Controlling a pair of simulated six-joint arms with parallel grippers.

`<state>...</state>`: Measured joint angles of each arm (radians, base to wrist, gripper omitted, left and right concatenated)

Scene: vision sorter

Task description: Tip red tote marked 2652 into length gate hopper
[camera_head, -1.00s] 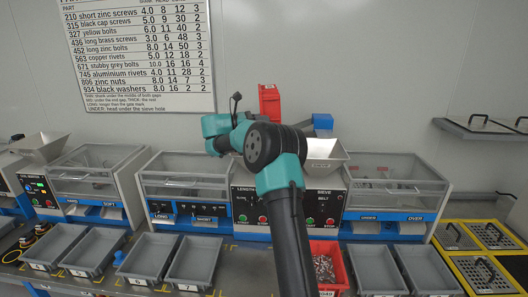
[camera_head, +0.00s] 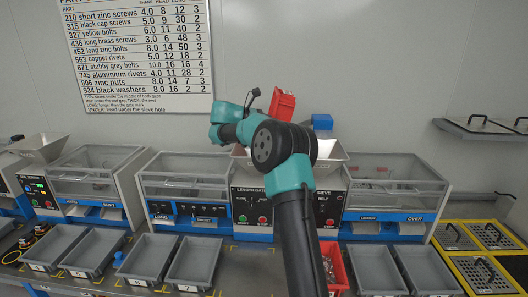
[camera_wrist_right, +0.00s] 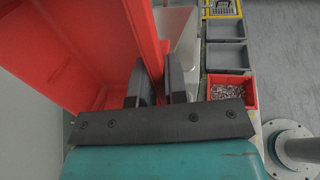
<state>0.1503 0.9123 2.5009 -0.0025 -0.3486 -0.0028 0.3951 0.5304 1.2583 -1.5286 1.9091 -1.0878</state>
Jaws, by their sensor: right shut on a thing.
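A red tote (camera_head: 281,104) is held up high above the middle machines in the head view, slightly tilted; its number cannot be read. In the right wrist view the tote (camera_wrist_right: 95,45) fills the upper left, and my right gripper (camera_wrist_right: 158,84) is shut on its wall. In the head view the right gripper is hidden behind my arm and the tote. The length gate hopper (camera_head: 238,153) shows as a pale metal edge left of my arm, mostly covered by it. The tote is above and behind this area. My left gripper is not in view.
The sieve hopper (camera_head: 333,157) stands right of my arm. Another red tote (camera_head: 333,262) with small metal parts sits on the bench among grey bins (camera_head: 148,256). A blue object (camera_head: 322,121) stands behind the hoppers. Yellow-framed grates (camera_head: 478,250) are at the right.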

